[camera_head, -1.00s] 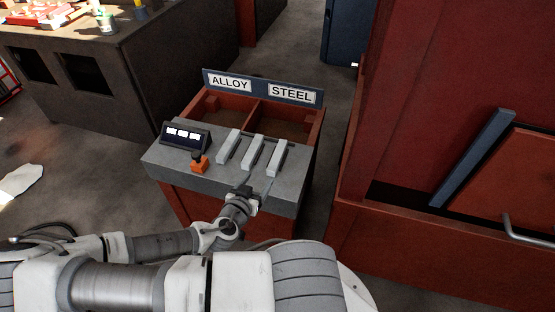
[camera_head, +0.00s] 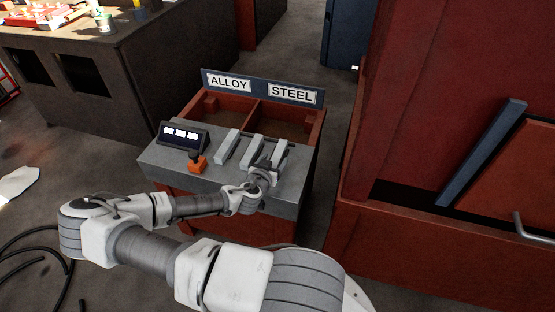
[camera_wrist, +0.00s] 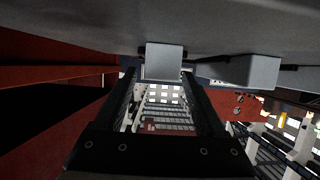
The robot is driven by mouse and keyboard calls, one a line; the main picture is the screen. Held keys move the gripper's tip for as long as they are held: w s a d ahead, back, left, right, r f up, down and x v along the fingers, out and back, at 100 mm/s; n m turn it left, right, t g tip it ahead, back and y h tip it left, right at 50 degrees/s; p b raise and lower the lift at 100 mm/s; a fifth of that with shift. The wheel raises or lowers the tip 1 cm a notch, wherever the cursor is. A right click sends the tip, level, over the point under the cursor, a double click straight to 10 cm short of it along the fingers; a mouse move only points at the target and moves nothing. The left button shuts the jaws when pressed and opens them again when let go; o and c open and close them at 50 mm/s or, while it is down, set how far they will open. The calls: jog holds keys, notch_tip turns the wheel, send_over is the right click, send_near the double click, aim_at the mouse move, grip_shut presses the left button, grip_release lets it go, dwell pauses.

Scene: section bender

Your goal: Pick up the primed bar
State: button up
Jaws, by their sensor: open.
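Three light grey bars lie side by side on the grey console top: a left bar (camera_head: 228,146), a middle bar (camera_head: 251,151) and a right bar (camera_head: 280,153). They look alike, and I cannot tell which is primed. My gripper (camera_head: 264,165) is open at the near end of the right bar and partly hides it. In the wrist view, which looks upside down, the end of this bar (camera_wrist: 164,62) shows between the fingertips of my gripper (camera_wrist: 159,77). I see no grip on it. The middle bar (camera_wrist: 246,70) is to the right there, outside the fingers.
Behind are two red bins under signs ALLOY (camera_head: 230,84) and STEEL (camera_head: 291,94). A large red machine (camera_head: 420,120) stands close on the right.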

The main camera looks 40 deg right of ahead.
aim_at(277, 157)
jog(key=x, duration=0.2)
jog(key=shift+w+d+f, duration=0.1)
jog(key=shift+d+f, duration=0.05)
jog(key=shift+d, duration=0.1)
grip_shut()
dwell(0.3)
